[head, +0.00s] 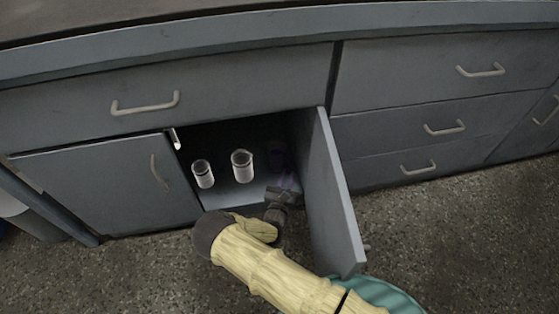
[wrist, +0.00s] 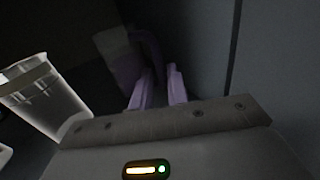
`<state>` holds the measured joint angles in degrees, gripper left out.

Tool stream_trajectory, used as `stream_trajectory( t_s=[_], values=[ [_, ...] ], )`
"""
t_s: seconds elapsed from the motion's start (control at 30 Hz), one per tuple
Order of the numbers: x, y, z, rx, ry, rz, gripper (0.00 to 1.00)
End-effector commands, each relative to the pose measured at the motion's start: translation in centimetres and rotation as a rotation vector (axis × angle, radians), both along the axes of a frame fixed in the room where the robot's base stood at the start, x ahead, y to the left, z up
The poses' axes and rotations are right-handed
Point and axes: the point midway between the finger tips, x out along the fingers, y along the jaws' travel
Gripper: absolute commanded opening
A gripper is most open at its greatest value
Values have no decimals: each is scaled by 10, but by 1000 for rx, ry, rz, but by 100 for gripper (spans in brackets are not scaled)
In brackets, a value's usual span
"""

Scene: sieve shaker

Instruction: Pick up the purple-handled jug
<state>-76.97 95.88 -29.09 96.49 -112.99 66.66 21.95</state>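The purple-handled jug (head: 278,155) stands in shadow at the right of the open cabinet. In the wrist view its dim body (wrist: 117,55) is just beyond the fingers, with the dark purple handle (wrist: 153,45) curving on its right side. My gripper (head: 287,181) reaches into the cabinet opening in front of this jug. In the wrist view my gripper (wrist: 160,75) has its two pale purple fingers apart, pointing at the handle. The handle's lower end shows near the fingertips; darkness hides whether they touch it.
Two clear jugs stand in the cabinet, a middle one (head: 242,166) and a left one (head: 203,174). One clear jug (wrist: 45,98) is close on the left in the wrist view. The open door (head: 330,190) stands close to my arm's right.

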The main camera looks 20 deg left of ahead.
Motion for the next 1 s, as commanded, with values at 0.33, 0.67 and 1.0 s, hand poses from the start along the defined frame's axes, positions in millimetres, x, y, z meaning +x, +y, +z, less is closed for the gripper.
stream_trajectory(
  t_s=[0.33,0.67,1.0],
  values=[
    [27,10,-3,1,-2,8,16],
    [51,7,1,0,0,0,16],
    [51,6,1,0,0,-2,16]
  ],
)
